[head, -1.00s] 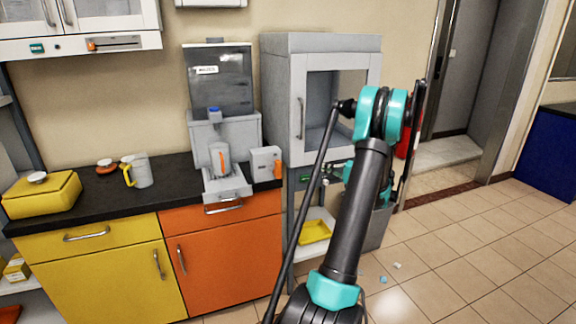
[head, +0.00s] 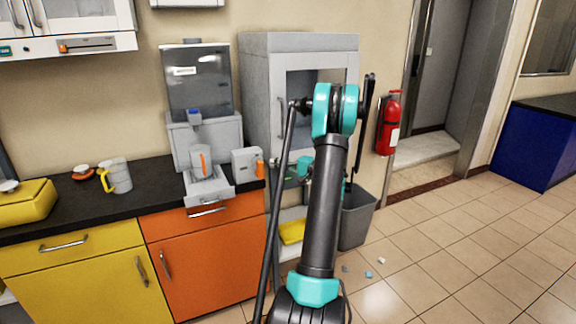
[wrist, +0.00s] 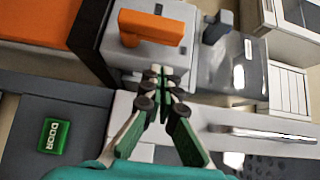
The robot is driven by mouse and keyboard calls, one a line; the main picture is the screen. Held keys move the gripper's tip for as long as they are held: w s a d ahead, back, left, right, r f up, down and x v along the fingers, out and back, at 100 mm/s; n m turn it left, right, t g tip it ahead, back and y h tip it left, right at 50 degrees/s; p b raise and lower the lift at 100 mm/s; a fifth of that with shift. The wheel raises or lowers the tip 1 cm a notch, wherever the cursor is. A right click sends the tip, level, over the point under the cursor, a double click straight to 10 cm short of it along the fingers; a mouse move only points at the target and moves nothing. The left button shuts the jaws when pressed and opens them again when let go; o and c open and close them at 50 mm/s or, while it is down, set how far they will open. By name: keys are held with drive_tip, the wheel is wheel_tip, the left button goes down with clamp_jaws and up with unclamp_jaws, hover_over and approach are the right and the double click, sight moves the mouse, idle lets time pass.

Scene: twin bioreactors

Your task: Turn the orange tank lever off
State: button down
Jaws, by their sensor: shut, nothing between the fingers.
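The orange lever (wrist: 152,28) sits on a pale grey box (wrist: 135,65) at the top of the wrist view. In the head view the lever (head: 260,168) is a small orange piece at the right side of the box (head: 245,158), near the counter's end. My gripper (wrist: 163,78) is shut and empty in the wrist view. Its fingertips show just below the lever in the picture, in front of the box; I cannot tell whether they touch it. In the head view, the fingers are too small to make out beside the cabinet.
A grey machine with a dark tank (head: 196,85) stands left of the box. A tall grey cabinet (head: 300,42) stands behind my arm. A green DOOR button (wrist: 54,135) shows on a panel. A bin (head: 356,220) and fire extinguisher (head: 389,123) are right; the tiled floor there is mostly open.

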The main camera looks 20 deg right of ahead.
sight(260, 162)
drive_tip(key=shift+s+a, duration=0.1)
drive_tip(key=shift+a, duration=1.4)
drive_tip(key=shift+a+r+n+g+h, duration=0.25)
drive_tip(key=shift+n+g+h, duration=0.05)
drive_tip(key=shift+n, duration=0.1)
drive_tip(key=a+n+g+h, duration=0.1)
drive_tip(key=a+n+h, duration=0.1)
drive_tip(key=a+r+n+g+h, duration=0.1)
drive_tip(key=h, duration=0.1)
drive_tip(key=shift+a+r+n, duration=0.1)
drive_tip(key=shift+a+n, duration=0.25)
drive_tip(key=shift+n, duration=0.05)
drive_tip(key=a+h, duration=0.1)
drive_tip(key=a+n+g+h, duration=0.1)
drive_tip(key=h, duration=0.1)
drive_tip(key=shift+f+n, duration=0.2)
drive_tip(key=shift+n, duration=0.1)
drive_tip(key=a+n+h, duration=0.1)
drive_tip(key=a+f+h, duration=0.1)
drive_tip(key=h, duration=0.1)
drive_tip(key=shift+n, duration=0.4)
drive_tip(key=shift+a+f, duration=0.3)
drive_tip(key=shift+f, duration=0.25)
drive_tip(key=shift+a+f, duration=0.1)
